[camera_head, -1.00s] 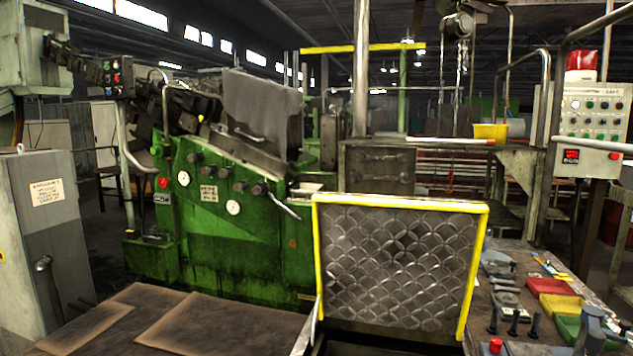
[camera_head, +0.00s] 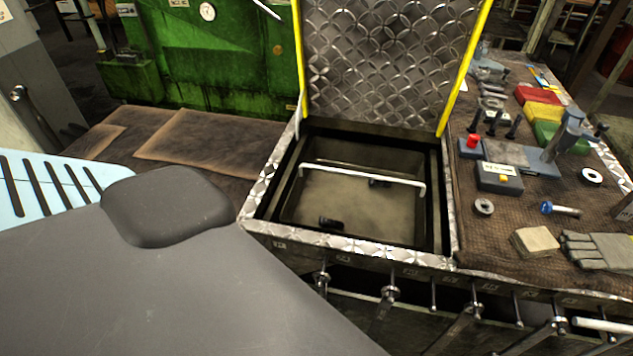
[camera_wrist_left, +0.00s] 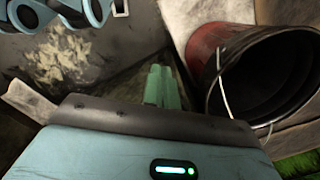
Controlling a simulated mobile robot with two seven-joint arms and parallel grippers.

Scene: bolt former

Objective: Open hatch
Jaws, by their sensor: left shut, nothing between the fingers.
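The hatch lid (camera_head: 385,65), a diamond-plate panel with yellow side edges, stands raised and nearly upright at the back of its opening. Below it the square opening shows a metal-framed box (camera_head: 345,195) with a pale handle bar (camera_head: 362,172) across it and dark small parts inside. My left gripper (camera_wrist_left: 158,88) shows in the left wrist view as two green fingers close together, with nothing between them. It is apart from the lid, which that view does not show. In the head view the left fingers are not seen. My right gripper is not in view.
A bench (camera_head: 520,225) at the right holds bolts, coloured bins (camera_head: 545,115), a grey glove (camera_head: 598,250) and a small block. Hooks or handles hang along the front edge. A green machine (camera_head: 210,50) stands behind. The left wrist view shows a red bucket (camera_wrist_left: 207,45).

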